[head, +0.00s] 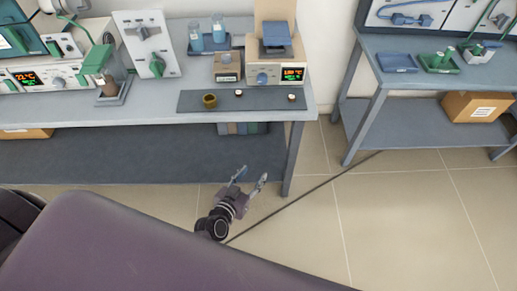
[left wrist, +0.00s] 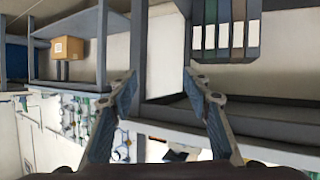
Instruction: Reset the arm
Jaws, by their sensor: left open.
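My left gripper (head: 250,180) is open and empty in the head view. It hangs in front of the left bench, below the level of its top and near its right front leg. In the left wrist view its two fingers (left wrist: 165,95) are spread apart with nothing between them. My right gripper is not in view.
The left bench (head: 150,112) carries furnaces, a dark mat (head: 220,106), a small brown crucible (head: 209,101) and a balance-like device (head: 276,72). A second bench (head: 430,82) stands at right, with a cardboard box (head: 475,107) on its lower shelf. Tiled floor between them is clear.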

